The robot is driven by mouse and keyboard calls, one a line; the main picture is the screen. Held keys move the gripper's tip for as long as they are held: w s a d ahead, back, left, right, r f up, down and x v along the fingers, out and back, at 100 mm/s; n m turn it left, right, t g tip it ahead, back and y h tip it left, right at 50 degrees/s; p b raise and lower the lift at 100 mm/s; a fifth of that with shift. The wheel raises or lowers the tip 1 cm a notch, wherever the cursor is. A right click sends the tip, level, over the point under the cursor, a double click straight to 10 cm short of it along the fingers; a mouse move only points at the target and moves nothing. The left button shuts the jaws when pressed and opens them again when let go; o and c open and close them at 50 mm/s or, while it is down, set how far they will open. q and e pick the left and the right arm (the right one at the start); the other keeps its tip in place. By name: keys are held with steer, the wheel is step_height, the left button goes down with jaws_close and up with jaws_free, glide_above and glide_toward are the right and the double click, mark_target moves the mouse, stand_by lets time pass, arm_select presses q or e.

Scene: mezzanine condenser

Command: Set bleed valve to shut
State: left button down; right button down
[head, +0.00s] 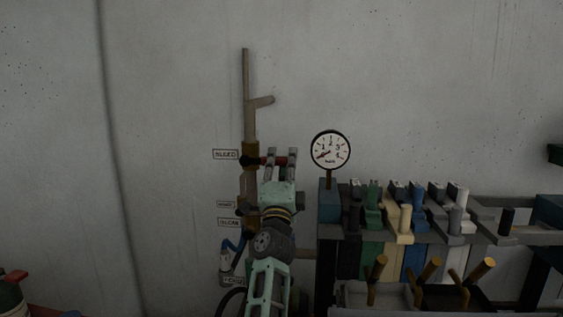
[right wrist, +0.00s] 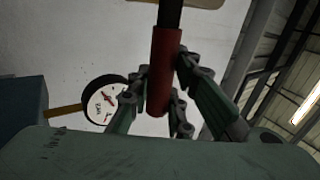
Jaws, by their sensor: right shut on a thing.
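The bleed valve is on a vertical pipe (head: 249,120) against the wall, beside a label reading BLEED (head: 226,154). Its red handle (head: 280,161) points sideways to the right from the dark valve hub (head: 250,161). My right gripper (head: 279,156) has its fingers at the handle. In the right wrist view the red handle (right wrist: 164,70) lies between the fingers (right wrist: 160,95), which are shut on it. My gripper hides part of the handle and of the lower pipe in the head view. My left gripper is not in view.
A round pressure gauge (head: 330,150) stands close to the right of my gripper; it also shows in the right wrist view (right wrist: 104,101). Further right is a rack with several coloured blocks (head: 410,215) and brass-coloured levers (head: 429,269).

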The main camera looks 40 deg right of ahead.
steer(key=shift+f+m+g, duration=0.4)
steer(key=shift+f+m, duration=0.1)
steer(key=shift+m, duration=0.1)
steer(key=c, duration=1.6)
jaws_free()
steer(key=shift+h, duration=0.3)
steer(key=shift+o, duration=0.2)
steer(key=shift+r, duration=0.15)
steer(key=shift+r, duration=0.25)
step_height(320, 180, up, 10)
steer(key=shift+f, duration=0.25)
